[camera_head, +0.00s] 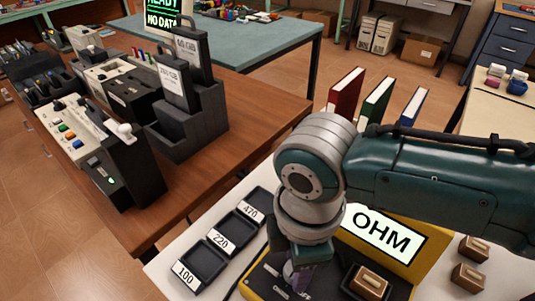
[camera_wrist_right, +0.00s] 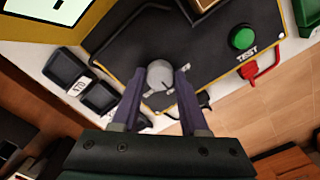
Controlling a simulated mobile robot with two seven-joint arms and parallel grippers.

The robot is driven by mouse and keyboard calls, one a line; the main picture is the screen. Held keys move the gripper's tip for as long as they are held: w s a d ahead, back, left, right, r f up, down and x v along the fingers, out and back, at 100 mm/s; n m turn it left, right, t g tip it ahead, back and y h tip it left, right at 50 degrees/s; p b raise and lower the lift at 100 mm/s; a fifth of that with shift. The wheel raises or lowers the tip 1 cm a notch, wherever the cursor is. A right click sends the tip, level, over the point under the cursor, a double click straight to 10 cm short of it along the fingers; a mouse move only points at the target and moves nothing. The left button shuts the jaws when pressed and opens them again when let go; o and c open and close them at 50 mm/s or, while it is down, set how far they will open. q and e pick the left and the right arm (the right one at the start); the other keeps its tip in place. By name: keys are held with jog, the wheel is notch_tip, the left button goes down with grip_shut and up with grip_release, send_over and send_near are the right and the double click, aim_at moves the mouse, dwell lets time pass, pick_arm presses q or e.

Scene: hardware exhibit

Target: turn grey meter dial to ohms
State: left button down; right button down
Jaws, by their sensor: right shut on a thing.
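The yellow meter (camera_head: 425,262) stands on the white table, and its display (camera_head: 382,232) reads "OHM". The grey meter dial (camera_wrist_right: 160,74) is a round knob on the meter's dark panel (camera_wrist_right: 128,48). My right gripper (camera_wrist_right: 161,84) is shut on the dial, with one purple finger at each side of it. In the head view my right gripper (camera_head: 298,273) points down at the panel's left part, and the wrist and fingers hide the dial. The dial's markings are too small or covered to read. My left gripper is in neither view.
Dark trays labelled 100, 220 (camera_head: 233,232) and 470 lie left of the meter. A brown block (camera_head: 370,283) sits on the panel; two more (camera_head: 472,248) lie to the right. A green TEST button (camera_wrist_right: 242,38) and red lead (camera_wrist_right: 266,68) are near the dial.

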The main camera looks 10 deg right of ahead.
dwell(0.4)
jog(key=shift+c, duration=2.1)
grip_release()
notch_tip(320, 180, up, 10)
jog(key=p, duration=0.2)
jog(key=shift+p, duration=0.35)
